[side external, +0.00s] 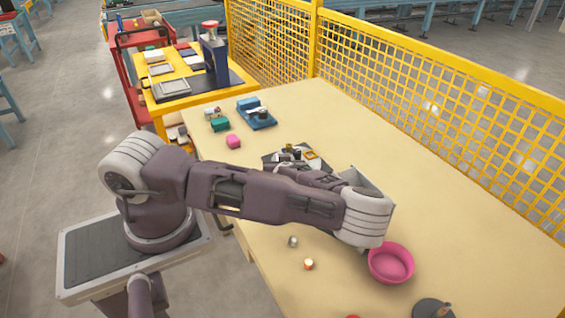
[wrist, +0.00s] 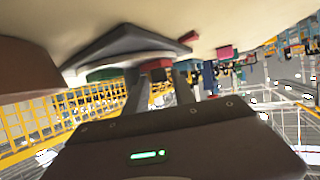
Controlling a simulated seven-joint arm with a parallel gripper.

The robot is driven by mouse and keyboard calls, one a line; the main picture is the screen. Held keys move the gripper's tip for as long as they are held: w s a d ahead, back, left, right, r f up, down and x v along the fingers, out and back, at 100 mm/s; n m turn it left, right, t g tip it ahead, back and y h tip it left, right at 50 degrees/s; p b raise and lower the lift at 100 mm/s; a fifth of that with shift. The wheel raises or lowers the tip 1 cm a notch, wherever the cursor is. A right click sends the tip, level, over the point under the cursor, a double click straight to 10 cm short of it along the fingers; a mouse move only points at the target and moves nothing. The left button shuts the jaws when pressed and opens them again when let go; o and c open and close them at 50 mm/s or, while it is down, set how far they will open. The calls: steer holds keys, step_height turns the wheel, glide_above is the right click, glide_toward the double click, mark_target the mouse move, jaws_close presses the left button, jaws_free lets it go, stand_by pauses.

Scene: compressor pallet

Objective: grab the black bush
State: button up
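I cannot pick out the black bush for certain. A dark pallet (side external: 270,164) with small white, gold and yellow parts lies mid-table in the side view, partly behind my arm. The dark plate also shows in the wrist view (wrist: 128,42), upside down. My gripper (wrist: 160,80) has its two fingers apart, with their tips close to that plate. A small dark and reddish shape (wrist: 157,70) shows between the tips; I cannot tell whether it is at the fingers or behind them. My fingers are hidden in the side view.
A blue tray (side external: 265,124) with a black round part stands further back, near a green block (side external: 219,124) and a pink block (side external: 233,141). A pink bowl (side external: 391,264) and small cylinders (side external: 293,241) are in front. Yellow mesh fence (side external: 430,90) borders the far side.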

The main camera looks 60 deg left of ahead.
jaws_close()
steer(key=shift+r, duration=0.1)
